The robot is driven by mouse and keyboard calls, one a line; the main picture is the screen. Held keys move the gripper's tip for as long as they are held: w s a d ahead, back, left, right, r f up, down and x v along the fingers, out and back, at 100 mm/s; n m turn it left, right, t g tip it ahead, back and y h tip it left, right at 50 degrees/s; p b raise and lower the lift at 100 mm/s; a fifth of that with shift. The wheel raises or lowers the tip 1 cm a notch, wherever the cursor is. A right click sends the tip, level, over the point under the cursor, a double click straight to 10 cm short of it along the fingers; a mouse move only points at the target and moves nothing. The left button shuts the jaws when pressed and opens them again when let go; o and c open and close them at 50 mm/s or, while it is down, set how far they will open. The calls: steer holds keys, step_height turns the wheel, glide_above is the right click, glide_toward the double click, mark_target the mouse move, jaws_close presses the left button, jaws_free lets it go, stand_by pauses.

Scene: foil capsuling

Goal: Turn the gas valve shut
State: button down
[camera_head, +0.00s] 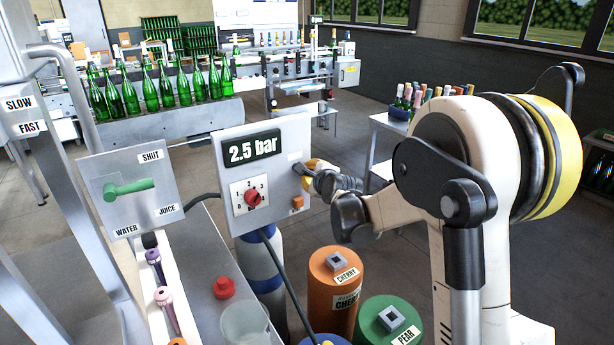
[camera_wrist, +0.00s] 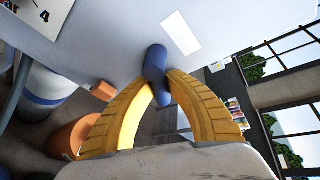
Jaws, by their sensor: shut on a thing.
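A grey gas panel (camera_head: 268,133) carries a dark "2.5 bar" display (camera_head: 253,148) and a red knob (camera_head: 251,197) on a numbered dial. My gripper (camera_head: 307,168) is at the panel's right edge, its yellow fingers mostly hidden by my wrist. In the wrist view, my gripper (camera_wrist: 161,85) has both yellow fingertips against a dark blue lever (camera_wrist: 156,60) on the grey panel face, and is shut on it. The lever looks like the gas valve handle. Its lower end sticks out between the fingers. Its mount is hidden.
An orange button (camera_head: 297,203) sits low on the panel. Below stand an orange canister (camera_head: 330,300) and a green canister (camera_head: 385,325). A separate plate (camera_head: 130,190) with a green lever stands left. Green bottles (camera_head: 160,88) line a conveyor behind.

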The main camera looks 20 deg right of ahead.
steer(key=n, duration=0.1)
steer(key=r+n+t+h, duration=0.1)
steer(key=n+h+b, duration=0.1)
steer(key=n, duration=0.1)
steer(key=shift+d+r+t, duration=0.2)
steer(key=shift+r+t, duration=0.05)
steer(key=shift+t, duration=0.15)
steer(key=shift+w+r, duration=0.1)
stand_by(0.4)
steer(key=c, duration=1.3)
jaws_free()
steer(key=shift+c, duration=0.2)
steer(key=d+v, duration=0.1)
steer(key=v, duration=1.1)
steer(key=shift+a, duration=0.5)
